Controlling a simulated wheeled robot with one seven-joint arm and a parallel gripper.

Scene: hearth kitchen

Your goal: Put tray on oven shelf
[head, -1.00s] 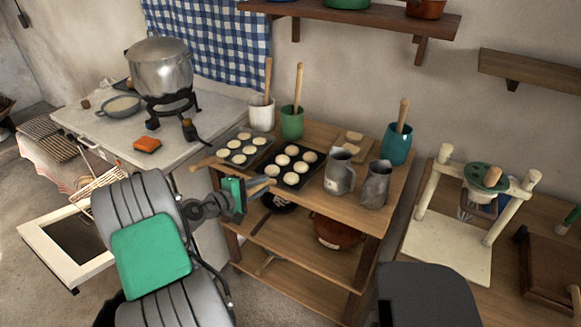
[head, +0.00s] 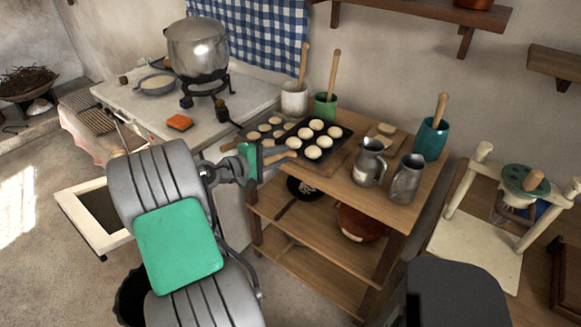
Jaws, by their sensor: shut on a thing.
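A dark tray (head: 335,129) bearing several pale round buns shows above the wooden worktable, to the right of a second bun tray (head: 250,135). My gripper (head: 262,160), with green finger parts, is shut on the nearer tray's wooden handle at its left end. The tray appears slightly raised, with a brown board (head: 334,167) showing below its right side. The oven door (head: 76,222) hangs open at lower left, below the white stove top. The oven shelf is mostly hidden behind my arm.
Two metal pitchers (head: 368,166) stand just right of the tray. A white crock (head: 294,101) and a green crock (head: 325,106) with wooden handles stand behind it. The stove top (head: 130,107) carries a large pot (head: 197,50). Open floor lies left of the oven door.

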